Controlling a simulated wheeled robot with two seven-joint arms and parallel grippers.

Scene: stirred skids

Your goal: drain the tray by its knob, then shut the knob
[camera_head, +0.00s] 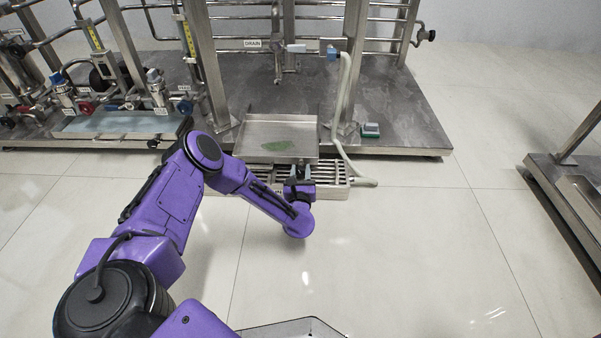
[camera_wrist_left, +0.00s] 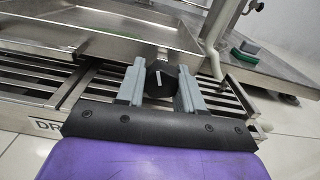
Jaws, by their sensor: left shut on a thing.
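The metal tray (camera_head: 258,133) stands at the front edge of the skid deck, with a green patch lying in it. The tray's near wall also shows in the left wrist view (camera_wrist_left: 120,52). The black knob (camera_wrist_left: 161,79), with a white pointer line, sits at the tray's front side above a slatted floor grate (camera_head: 330,175). My left gripper (camera_wrist_left: 160,90) is shut on the knob, one grey finger on each side of it. In the head view my left gripper (camera_head: 299,178) hides most of the knob. My right gripper is in neither view.
A pale hose (camera_head: 341,110) hangs from the skid frame down to the floor beside the grate. Pipes and valves stand at the left. A second skid (camera_head: 560,190) stands at the right, with clear floor between.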

